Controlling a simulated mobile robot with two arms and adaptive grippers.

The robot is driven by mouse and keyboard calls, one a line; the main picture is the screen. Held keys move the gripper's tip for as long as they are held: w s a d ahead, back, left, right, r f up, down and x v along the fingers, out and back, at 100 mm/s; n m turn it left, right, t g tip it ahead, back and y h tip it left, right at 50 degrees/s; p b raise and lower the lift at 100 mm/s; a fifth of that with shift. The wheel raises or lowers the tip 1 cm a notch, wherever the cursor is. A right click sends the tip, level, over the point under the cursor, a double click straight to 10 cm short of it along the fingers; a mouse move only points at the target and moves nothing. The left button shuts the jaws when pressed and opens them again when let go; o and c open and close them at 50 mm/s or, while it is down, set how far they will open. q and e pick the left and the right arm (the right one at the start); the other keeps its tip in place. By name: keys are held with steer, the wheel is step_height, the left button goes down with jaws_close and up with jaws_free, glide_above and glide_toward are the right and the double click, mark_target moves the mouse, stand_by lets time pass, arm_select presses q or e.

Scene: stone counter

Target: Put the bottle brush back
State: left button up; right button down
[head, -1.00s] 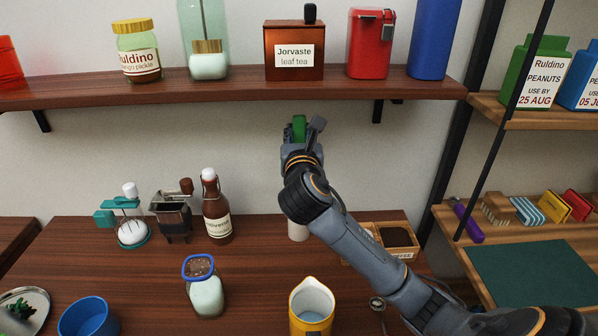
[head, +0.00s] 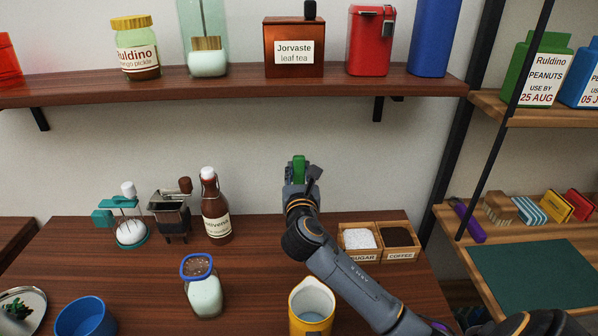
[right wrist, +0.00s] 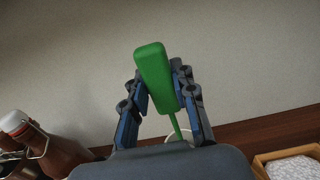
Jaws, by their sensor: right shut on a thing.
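The bottle brush shows as a green handle (head: 298,168) in the head view. My right gripper (head: 301,176) is shut on it above the back of the counter. In the right wrist view the green handle (right wrist: 155,75) stands between both fingers, slightly tilted, with a thin green stem running down. A white round rim (right wrist: 180,136) shows at the stem's lower end, partly hidden by my gripper. I cannot tell whether the brush's lower end is inside it. The brush head is hidden. My left gripper is not in view.
A brown bottle (head: 214,207) stands left of my right gripper. Sugar (head: 359,241) and coffee (head: 398,240) boxes stand to its right. A yellow jug (head: 311,305) and a blue-lidded jar (head: 203,290) stand nearer the front. A loaded shelf (head: 240,90) hangs above.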

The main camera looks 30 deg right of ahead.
steer(key=c, duration=1.1)
jaws_free()
steer(key=shift+f, duration=0.1)
steer(key=shift+s+a, duration=0.1)
steer(key=shift+s, duration=0.05)
steer(key=v, duration=1.1)
steer(key=shift+s+a+b, duration=0.1)
steer(key=shift+s+b, duration=0.25)
